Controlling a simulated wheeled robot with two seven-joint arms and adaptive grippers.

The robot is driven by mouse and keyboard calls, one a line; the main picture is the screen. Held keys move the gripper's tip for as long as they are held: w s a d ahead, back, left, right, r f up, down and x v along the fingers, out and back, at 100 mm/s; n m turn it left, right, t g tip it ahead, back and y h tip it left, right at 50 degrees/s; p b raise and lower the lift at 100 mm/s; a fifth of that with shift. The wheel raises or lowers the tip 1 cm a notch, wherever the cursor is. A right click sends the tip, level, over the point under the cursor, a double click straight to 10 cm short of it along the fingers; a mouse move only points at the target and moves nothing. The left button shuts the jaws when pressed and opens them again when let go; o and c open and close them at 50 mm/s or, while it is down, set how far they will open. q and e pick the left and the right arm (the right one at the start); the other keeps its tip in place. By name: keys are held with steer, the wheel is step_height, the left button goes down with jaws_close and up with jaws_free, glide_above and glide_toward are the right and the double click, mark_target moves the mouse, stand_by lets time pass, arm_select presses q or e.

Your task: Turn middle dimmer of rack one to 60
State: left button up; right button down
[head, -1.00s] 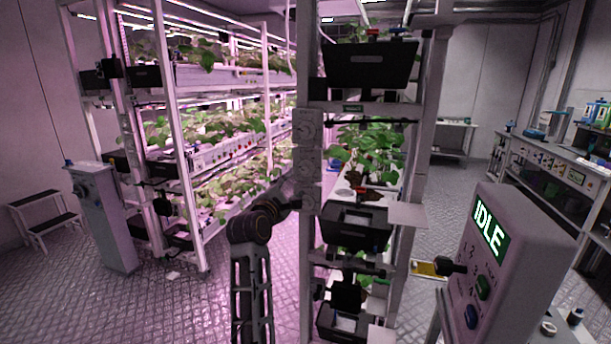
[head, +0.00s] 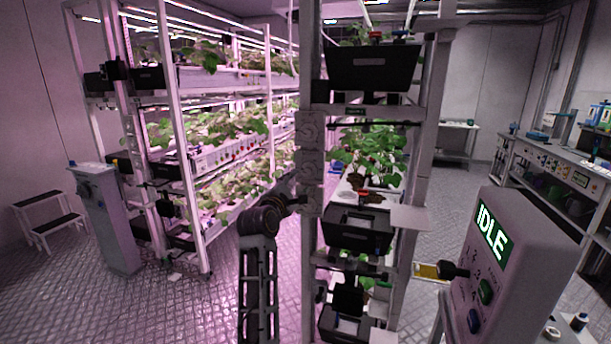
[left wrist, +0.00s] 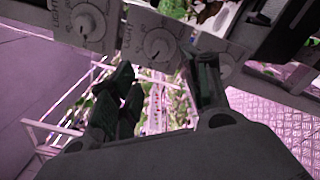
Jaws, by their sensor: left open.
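A row of grey dimmer panels runs down the near post of the rack in the head view, where the dials are small and dim. In the head view my left gripper (head: 298,202) is beside the lower part of the panel column. The dial readings are unclear.
The rack post (head: 307,240) and black crates (head: 357,228) stand right of my left arm. A control box (head: 515,265) reading IDLE is at lower right. Lit plant racks and a grey pedestal (head: 105,220) stand left. The floor between is mostly clear.

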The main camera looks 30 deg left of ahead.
mark_target(307, 173)
arm_select(q)
steer(key=shift+x, duration=3.15)
steer(key=shift+p+x, duration=0.45)
steer(key=shift+x, duration=1.6)
arm_select(e)
steer(key=shift+s+a+r, duration=0.1)
steer(key=shift+a+r, duration=0.35)
steer(key=shift+a, duration=0.15)
arm_select(q)
steer(key=c, duration=1.1)
steer(key=shift+o, duration=0.2)
arm_select(e)
steer(key=shift+d, duration=0.1)
arm_select(q)
steer(key=shift+m, duration=0.3)
arm_select(e)
steer(key=shift+r, duration=0.3)
